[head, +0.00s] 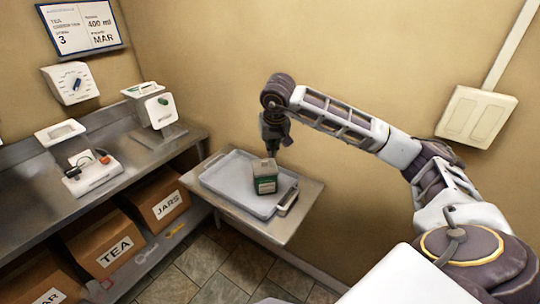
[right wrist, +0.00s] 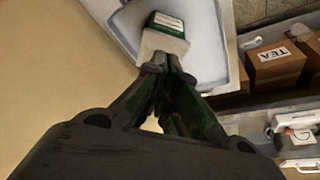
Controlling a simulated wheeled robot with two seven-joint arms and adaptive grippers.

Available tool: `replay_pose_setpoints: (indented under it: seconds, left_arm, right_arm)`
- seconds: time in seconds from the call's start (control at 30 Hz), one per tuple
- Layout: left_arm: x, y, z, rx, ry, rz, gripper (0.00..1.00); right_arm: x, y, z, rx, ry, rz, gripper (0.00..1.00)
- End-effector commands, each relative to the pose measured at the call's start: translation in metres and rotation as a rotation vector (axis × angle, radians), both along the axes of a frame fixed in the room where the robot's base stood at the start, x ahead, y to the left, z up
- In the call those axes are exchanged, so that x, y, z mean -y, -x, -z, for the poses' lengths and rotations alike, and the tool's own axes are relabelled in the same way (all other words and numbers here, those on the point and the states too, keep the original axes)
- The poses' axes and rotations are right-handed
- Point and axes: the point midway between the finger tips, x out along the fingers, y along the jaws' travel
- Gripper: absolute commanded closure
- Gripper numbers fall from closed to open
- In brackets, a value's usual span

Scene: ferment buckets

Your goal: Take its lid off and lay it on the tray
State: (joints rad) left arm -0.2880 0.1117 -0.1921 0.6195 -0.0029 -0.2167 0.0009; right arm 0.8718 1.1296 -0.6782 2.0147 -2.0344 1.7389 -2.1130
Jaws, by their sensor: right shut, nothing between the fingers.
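A small green and white box-like container (head: 265,177) with a pale top stands on the grey tray (head: 218,190), near its right side. In the right wrist view the same container (right wrist: 165,32) shows just beyond my fingertips. I cannot tell whether its pale top is a separate lid. My right gripper (head: 272,151) points down over the container, and its shut fingertips (right wrist: 163,63) are empty. They are close to the container's top; whether they touch it I cannot tell. My left gripper is not in view.
The tray lies on a small metal side table (head: 308,190) against the wall. Cardboard boxes (head: 105,243) sit below.

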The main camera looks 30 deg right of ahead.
Motion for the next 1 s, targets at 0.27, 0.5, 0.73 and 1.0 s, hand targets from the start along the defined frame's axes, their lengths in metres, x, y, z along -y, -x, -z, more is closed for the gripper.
replay_pose_setpoints:
  seconds: [0.27, 0.5, 0.73, 1.0]
  left_arm:
    - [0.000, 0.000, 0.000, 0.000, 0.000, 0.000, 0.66]
    - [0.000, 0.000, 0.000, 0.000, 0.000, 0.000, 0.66]
    - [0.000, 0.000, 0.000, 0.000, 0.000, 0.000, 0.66]
    - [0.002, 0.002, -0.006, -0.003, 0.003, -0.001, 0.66]
  right_arm:
    - [-0.003, 0.006, -0.019, 0.001, -0.001, 0.001, 1.00]
    - [-0.003, 0.006, -0.020, 0.001, -0.001, 0.001, 1.00]
    - [-0.003, 0.007, -0.018, -0.005, -0.001, 0.000, 1.00]
    - [0.000, 0.018, 0.009, -0.069, 0.003, 0.005, 1.00]
